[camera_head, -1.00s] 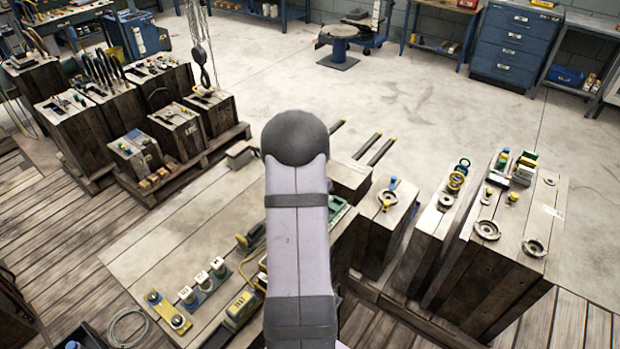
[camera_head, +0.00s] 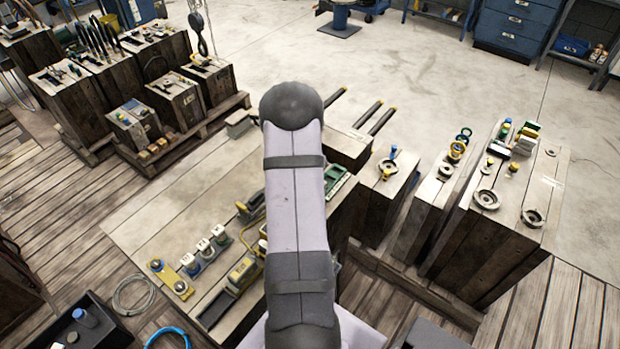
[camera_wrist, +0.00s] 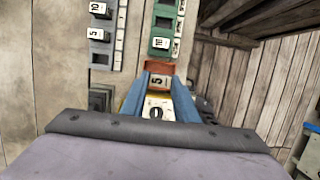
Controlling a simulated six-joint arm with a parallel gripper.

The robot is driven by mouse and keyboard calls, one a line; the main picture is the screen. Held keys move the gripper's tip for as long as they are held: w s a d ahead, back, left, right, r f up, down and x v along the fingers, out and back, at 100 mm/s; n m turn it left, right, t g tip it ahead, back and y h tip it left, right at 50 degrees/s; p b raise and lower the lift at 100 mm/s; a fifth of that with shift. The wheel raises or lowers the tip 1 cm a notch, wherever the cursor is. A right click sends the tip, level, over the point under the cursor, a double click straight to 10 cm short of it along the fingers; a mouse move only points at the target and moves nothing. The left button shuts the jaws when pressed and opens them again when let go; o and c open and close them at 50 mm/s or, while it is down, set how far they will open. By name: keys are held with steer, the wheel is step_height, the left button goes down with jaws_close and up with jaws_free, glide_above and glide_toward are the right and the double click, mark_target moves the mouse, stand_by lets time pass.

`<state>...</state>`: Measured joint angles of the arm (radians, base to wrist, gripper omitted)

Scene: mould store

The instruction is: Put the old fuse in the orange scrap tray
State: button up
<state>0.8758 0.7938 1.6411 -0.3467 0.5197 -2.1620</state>
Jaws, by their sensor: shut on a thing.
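My gripper (camera_wrist: 157,98) shows in the wrist view as two blue fingers pointing away from the camera. It is shut on a small piece with a yellow part and a white face marked with dark characters (camera_wrist: 155,111), which I take to be the old fuse. An orange-red block (camera_wrist: 158,67) shows at the fingertips; I cannot tell whether it belongs to the held piece or lies beyond it. In the head view my arm hides my gripper and the held piece. I cannot clearly make out the orange scrap tray in either view.
Below the fingers, a green holder (camera_wrist: 165,30) and a grey holder (camera_wrist: 101,35) carry white number labels. The wooden bench (camera_head: 155,225) has bare room at left. A dark tray (camera_head: 112,335) sits at lower left. Wooden blocks with metal fittings (camera_head: 505,215) stand at right.

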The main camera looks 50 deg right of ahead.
steer(key=shift+f+b, duration=2.45)
steer(key=shift+b, duration=0.05)
steer(key=shift+f, duration=1.4)
steer(key=o, duration=1.1)
steer(key=shift+o, duration=0.6)
steer(key=shift+o, duration=1)
steer(key=shift+r, duration=0.1)
